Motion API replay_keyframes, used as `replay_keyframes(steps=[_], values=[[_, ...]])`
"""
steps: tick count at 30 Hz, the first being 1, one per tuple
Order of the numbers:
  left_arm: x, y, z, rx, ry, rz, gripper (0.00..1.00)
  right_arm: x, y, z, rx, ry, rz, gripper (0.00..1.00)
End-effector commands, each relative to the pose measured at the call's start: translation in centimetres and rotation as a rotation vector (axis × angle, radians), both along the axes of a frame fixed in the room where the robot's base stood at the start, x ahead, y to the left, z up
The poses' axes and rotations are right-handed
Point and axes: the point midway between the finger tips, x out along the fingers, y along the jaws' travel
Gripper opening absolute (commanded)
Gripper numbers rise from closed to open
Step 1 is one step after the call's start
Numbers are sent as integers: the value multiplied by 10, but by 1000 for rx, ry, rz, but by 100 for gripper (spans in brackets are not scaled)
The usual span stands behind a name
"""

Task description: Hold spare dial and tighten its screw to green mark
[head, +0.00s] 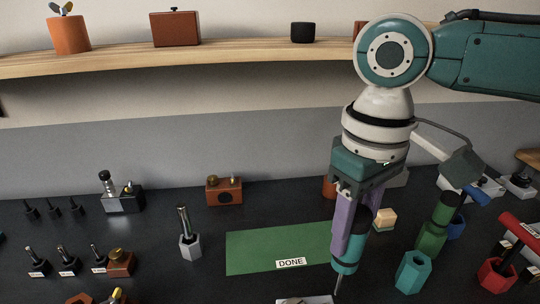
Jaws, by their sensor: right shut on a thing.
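My right gripper (351,236) comes down from the upper right, over the right end of the green DONE mat. It is shut on a teal screwdriver with a black band (345,266), whose thin shaft points down. The shaft's tip is near a pale object (304,300) cut off by the bottom edge. I cannot tell whether they touch or whether that object is the spare dial. No dial, screw or green mark can be made out clearly. My left gripper is out of view.
The green mat (262,250) is bare except for its DONE label. A teal hexagonal holder (412,272), a green driver (437,225) and a red holder (496,275) stand on the right. Small tools and brown blocks (120,262) stand on the left. A wooden shelf (240,55) runs behind.

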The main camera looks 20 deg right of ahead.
Motion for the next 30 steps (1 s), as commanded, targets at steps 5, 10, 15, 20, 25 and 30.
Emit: replay_keyframes(steps=[5,10,15,20,25,30], values=[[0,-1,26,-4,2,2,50,-4,-7,10,0,1,27,0],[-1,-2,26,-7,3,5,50,-4,-8,8,0,-1,35,0],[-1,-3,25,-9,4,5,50,-4,-8,7,0,-1,35,0],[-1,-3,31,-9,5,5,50,-4,-8,10,0,-1,35,0],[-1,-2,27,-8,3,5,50,-4,-8,-5,1,0,34,0],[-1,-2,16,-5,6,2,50,-4,-8,-24,0,-1,35,0]])
